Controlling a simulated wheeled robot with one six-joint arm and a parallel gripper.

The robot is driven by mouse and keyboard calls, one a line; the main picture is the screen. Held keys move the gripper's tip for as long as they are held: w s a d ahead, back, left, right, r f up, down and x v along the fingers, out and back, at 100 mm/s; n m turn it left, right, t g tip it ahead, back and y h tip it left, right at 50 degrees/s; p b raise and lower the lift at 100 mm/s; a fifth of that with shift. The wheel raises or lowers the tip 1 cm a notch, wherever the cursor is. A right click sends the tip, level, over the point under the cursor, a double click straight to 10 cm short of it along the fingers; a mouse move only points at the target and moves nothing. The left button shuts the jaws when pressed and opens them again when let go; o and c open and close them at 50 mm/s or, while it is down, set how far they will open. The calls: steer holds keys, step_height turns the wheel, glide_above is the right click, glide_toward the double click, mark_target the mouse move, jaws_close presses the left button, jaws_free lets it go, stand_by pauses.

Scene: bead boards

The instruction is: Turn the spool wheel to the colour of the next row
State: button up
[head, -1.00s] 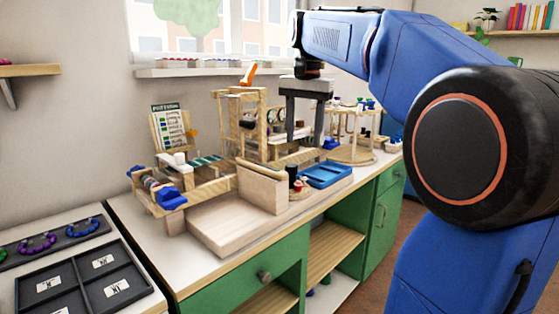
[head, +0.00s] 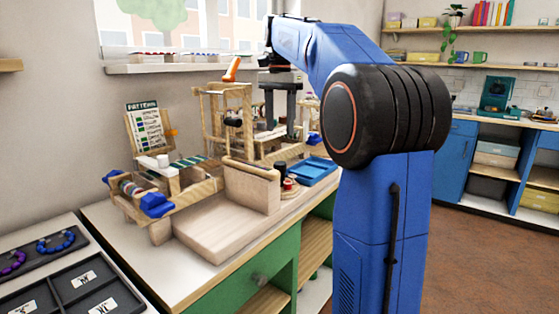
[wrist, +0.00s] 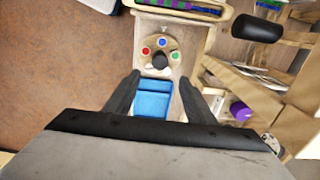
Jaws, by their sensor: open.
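In the head view the wheel (head: 292,190) is small, beside the blue tray. My gripper (wrist: 159,78) is open and empty, its fingers on either side of the tray in the wrist view, pointing toward the wheel. In the head view my gripper (head: 281,130) hangs above the bench. The pattern card (head: 148,127) has coloured rows, too small to read.
The blue tray (head: 316,172) also shows in the wrist view (wrist: 152,104). A wooden loom (head: 190,180) with blue knobs stands at left, a wooden frame (head: 224,115) behind. A purple object (wrist: 240,111) lies right in the wrist view. The pale block (head: 215,225) in front is bare.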

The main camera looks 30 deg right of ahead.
mark_target(280, 163)
step_height(280, 163, down, 12)
steer(key=shift+r, duration=0.15)
stand_by(0.3)
steer(key=c, duration=1)
